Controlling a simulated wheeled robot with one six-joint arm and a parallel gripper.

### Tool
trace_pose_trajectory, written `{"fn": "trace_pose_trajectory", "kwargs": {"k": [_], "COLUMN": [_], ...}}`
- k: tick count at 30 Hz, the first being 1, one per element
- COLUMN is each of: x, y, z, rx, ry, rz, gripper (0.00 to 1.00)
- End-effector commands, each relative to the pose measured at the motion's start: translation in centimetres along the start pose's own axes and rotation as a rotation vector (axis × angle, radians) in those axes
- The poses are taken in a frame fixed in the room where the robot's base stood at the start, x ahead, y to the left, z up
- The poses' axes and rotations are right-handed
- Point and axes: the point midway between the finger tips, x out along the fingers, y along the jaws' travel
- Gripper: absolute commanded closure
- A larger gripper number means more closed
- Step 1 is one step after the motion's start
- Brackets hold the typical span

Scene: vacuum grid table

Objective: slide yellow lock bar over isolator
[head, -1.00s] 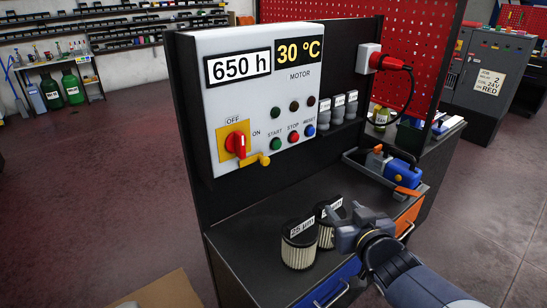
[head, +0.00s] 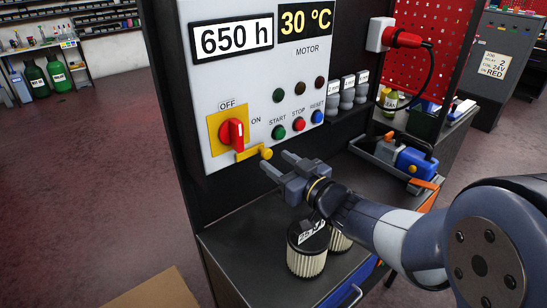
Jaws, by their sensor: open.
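The red isolator handle (head: 232,132) sits on a yellow plate at the lower left of the white control panel (head: 268,90), beside the OFF and ON labels. The yellow lock bar (head: 247,154) is just below the handle, with a round yellow knob (head: 266,153) at its right end. My gripper (head: 274,164) is open and empty, its fingers pointing left toward the knob. Its fingertips appear close to the knob; whether they touch it I cannot tell.
Two pleated filters (head: 307,248) stand on the dark bench top below my gripper. Green, red and blue buttons (head: 298,124) are on the panel above it. A grey tray with a blue tool (head: 412,162) lies to the right. A red plug (head: 405,39) with a hanging cable is at upper right.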

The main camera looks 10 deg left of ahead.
Motion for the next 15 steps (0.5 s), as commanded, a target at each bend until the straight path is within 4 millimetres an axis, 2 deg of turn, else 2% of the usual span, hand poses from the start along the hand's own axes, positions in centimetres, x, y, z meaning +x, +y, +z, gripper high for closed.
{"fn": "trace_pose_trajectory", "kwargs": {"k": [3, 6, 15], "x": [1.6, 2.2, 2.6], "y": [0.0, 0.0, 0.1], "z": [0.0, 0.0, 0.0], "rx": [0.001, 0.001, 0.000], "ry": [-0.001, 0.000, 0.000], "rz": [-0.001, 0.000, 0.002], "gripper": [0.53, 0.53, 0.53]}}
